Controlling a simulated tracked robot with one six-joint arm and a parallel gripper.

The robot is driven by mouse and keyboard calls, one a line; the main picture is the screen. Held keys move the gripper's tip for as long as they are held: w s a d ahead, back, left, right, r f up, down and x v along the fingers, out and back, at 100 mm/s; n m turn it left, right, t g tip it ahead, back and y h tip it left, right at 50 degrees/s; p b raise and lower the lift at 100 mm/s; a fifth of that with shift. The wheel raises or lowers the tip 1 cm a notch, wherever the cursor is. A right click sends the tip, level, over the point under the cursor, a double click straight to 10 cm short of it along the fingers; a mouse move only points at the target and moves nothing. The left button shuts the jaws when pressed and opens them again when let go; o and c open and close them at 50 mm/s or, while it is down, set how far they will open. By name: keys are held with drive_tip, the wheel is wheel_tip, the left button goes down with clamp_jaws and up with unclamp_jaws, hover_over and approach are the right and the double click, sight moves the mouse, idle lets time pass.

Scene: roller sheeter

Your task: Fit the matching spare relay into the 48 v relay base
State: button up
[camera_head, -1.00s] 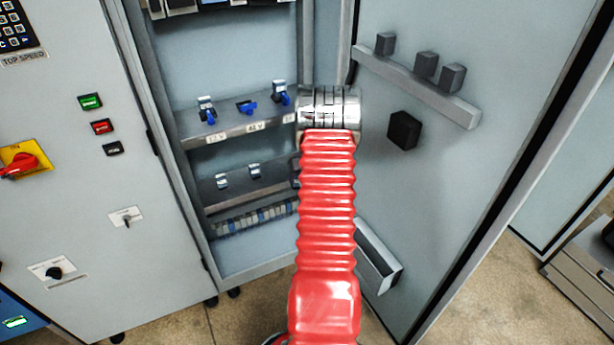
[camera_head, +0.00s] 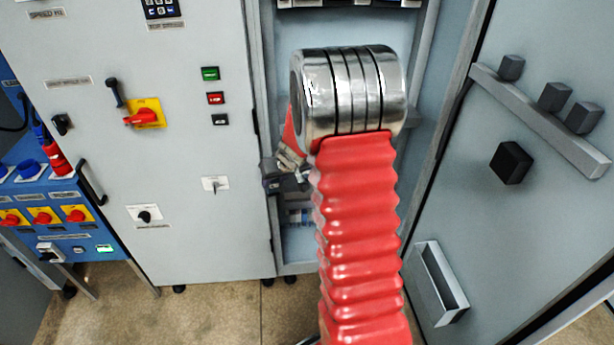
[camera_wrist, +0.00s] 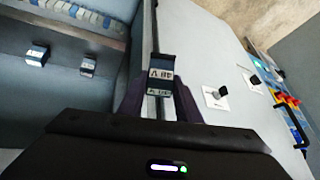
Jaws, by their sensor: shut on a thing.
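My gripper (camera_wrist: 160,97) is shut on a small dark relay (camera_wrist: 161,66) with a pale label. The label appears upside down in the wrist view and seems to read 48 V. In the head view my gripper (camera_head: 288,181) is left of my red arm, in front of the cabinet opening; the relay cannot be made out clearly there. The 48 V relay base is hidden behind my arm in the head view and is not seen in the wrist view. Two other small relays (camera_wrist: 36,55) (camera_wrist: 88,66) stand on the lower shelf at the left of the wrist view.
The open cabinet door (camera_head: 455,190) stands at the right, with a rail and a black block. The closed panel (camera_head: 205,235) at the left carries switches and buttons. A blue control unit (camera_head: 75,225) is further left. A terminal strip (camera_wrist: 75,12) lies near the shelf.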

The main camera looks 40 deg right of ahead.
drive_tip(key=s+a+r+n+y, duration=0.1)
drive_tip(key=s+a+r, duration=0.1)
drive_tip(key=a, duration=0.9)
drive_tip(key=s+a+r+n, duration=0.2)
drive_tip(key=a, duration=0.8)
drive_tip(key=shift+a+r+y, duration=0.35)
drive_tip(key=shift+r+y, duration=0.05)
